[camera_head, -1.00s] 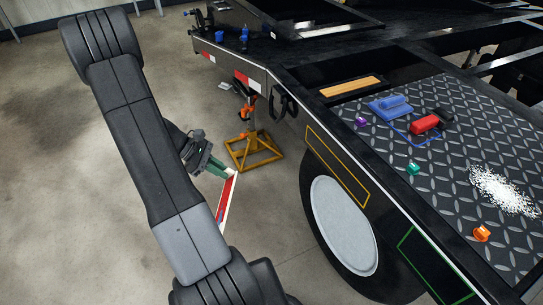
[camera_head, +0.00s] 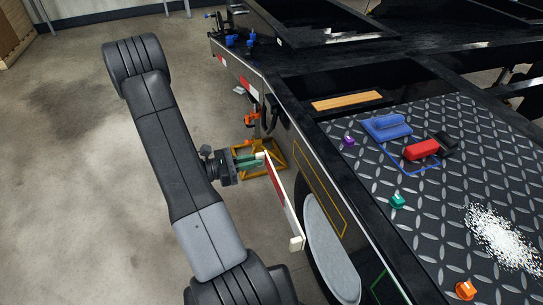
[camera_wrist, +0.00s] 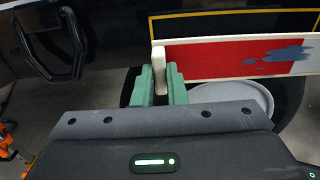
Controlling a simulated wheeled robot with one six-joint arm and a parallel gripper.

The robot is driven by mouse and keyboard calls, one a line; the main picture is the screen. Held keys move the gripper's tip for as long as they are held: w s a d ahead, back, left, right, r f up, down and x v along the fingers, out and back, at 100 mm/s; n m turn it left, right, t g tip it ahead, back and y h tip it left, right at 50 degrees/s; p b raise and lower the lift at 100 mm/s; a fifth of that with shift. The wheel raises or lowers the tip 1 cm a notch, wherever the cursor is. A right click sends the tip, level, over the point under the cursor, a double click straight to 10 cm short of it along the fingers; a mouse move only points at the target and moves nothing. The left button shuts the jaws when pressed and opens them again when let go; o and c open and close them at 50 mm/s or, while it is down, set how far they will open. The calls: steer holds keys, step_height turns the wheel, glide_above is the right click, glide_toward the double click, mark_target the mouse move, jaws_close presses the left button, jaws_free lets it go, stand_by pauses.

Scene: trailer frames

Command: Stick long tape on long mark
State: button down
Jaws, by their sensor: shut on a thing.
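The tape is held off the floor beside the trailer's side. It also shows in the wrist view (camera_wrist: 225,58), running right from the fingers (camera_wrist: 160,82), with a blue-grey smear on its red part. The long mark (camera_head: 322,193) is a yellow outline on the black trailer side above the wheel. Its upper edge shows behind the tape in the wrist view. I cannot tell whether tape and trailer touch.
A smaller green outline (camera_head: 380,286) is farther along the trailer side. The wheel (camera_head: 330,245) is below the yellow mark. A yellow jack stand (camera_head: 266,160) is behind my gripper. The deck holds a blue float (camera_head: 388,126), a red tool (camera_head: 422,149) and white debris (camera_head: 500,238). Floor at left is clear.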

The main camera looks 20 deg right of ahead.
steer(key=shift+d, duration=0.7)
steer(key=shift+w+d+p, duration=0.15)
steer(key=shift+d, duration=1.55)
steer(key=shift+w+d+p, duration=0.1)
steer(key=shift+d+p, duration=0.05)
steer(key=shift+d, duration=1.5)
steer(key=shift+r, duration=0.15)
steer(key=shift+w+d+b, duration=0.1)
steer(key=shift+d+b, duration=0.25)
steer(key=shift+d, duration=0.25)
steer(key=c, duration=1.4)
jaws_free()
steer(key=shift+a, duration=0.1)
